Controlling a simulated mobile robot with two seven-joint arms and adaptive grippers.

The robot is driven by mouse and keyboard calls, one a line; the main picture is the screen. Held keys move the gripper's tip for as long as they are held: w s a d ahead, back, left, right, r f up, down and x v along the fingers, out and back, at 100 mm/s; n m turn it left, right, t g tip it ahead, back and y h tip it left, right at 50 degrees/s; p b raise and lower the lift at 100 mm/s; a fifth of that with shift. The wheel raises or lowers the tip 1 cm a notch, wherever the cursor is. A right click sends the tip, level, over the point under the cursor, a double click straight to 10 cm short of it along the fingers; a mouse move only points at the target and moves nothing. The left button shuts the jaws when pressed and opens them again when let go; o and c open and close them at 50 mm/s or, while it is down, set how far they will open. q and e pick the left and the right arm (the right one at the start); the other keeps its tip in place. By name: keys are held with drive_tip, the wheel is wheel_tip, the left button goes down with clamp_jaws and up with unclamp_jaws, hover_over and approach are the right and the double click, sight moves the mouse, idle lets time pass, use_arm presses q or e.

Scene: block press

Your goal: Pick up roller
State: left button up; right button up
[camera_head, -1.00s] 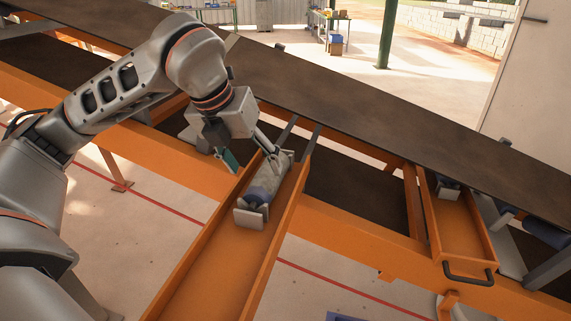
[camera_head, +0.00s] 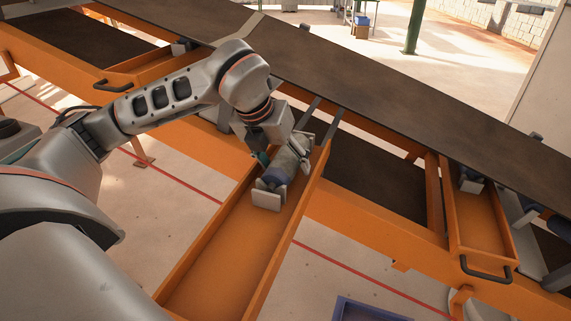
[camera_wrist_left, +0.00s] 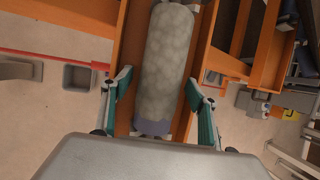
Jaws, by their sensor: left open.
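The roller (camera_head: 285,166) is a grey mottled cylinder with a bluish end. It lies in the orange tray (camera_head: 225,258) near its far end, beside a pale bracket (camera_head: 267,200). In the left wrist view the roller (camera_wrist_left: 168,62) lies lengthwise ahead of the fingers. My left gripper (camera_wrist_left: 158,95) is open, with a green-padded finger on each side of the roller and a gap to each. In the head view my left gripper (camera_head: 282,158) is right over the roller and partly hides it. My right gripper is not in view.
A dark conveyor belt (camera_head: 400,95) runs across behind the tray. A second orange tray (camera_head: 478,230) with a dark handle stands at the right. A blue bin (camera_head: 365,310) shows at the bottom edge. The tray's near part is empty.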

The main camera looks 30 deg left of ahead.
use_arm(q)
drive_tip(key=c, duration=1.6)
drive_tip(key=shift+r, duration=0.1)
clamp_jaws()
drive_tip(key=shift+r, duration=0.1)
